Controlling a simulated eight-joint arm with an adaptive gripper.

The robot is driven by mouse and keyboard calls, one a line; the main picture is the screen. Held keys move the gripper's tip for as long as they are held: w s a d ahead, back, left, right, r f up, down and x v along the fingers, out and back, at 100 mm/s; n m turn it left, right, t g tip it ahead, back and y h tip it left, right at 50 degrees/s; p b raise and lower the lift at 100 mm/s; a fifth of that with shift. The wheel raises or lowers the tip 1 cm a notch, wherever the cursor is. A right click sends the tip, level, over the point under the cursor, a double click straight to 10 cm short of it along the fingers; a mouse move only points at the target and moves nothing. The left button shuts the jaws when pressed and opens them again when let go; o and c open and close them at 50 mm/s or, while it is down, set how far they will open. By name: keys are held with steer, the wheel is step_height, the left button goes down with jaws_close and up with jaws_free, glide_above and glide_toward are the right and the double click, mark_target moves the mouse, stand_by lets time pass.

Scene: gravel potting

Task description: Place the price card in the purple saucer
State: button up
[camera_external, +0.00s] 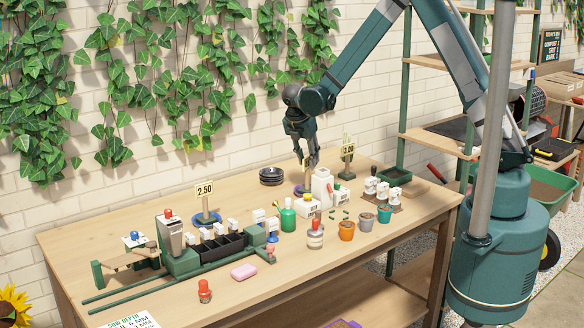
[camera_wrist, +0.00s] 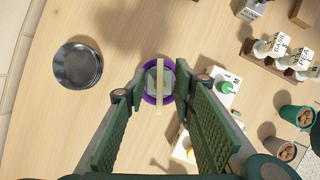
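The purple saucer (camera_external: 298,191) is near the back of the bench, partly hidden by a white box. In the wrist view its purple rim (camera_wrist: 149,101) surrounds a grey-green base with a pale price card (camera_wrist: 159,88) standing on it, seen from above. The card (camera_external: 305,162) shows just below my gripper in the external view, its face mostly hidden. My gripper (camera_external: 312,158) points down above the saucer. In the wrist view its fingers (camera_wrist: 158,110) are open, one on each side of the card, with gaps between. I cannot tell the exact height gap.
A 2.50 card (camera_external: 204,189) stands in a blue saucer (camera_external: 206,217) to the left; a 3.00 card (camera_external: 348,149) stands at the right. Stacked black dishes (camera_external: 271,175) lie behind left.

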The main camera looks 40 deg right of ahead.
steer(key=v, duration=1.2)
steer(key=shift+s+r, duration=0.1)
stand_by(0.6)
steer(key=s+d+r+m+t+y, duration=0.2)
steer(key=s+d+r+m, duration=0.8)
steer(key=s+r, duration=0.5)
steer(key=s+d+m+t+y, duration=0.1)
steer(key=s+d+m, duration=0.2)
steer(key=s+m, duration=0.3)
steer(key=s+d+r+m+t+y, duration=0.1)
steer(key=s+m, duration=0.5)
steer(key=s, duration=0.7)
steer(key=shift+d+r+t, duration=0.25)
steer(key=shift+d+t, duration=0.55)
steer(key=shift+d, duration=0.2)
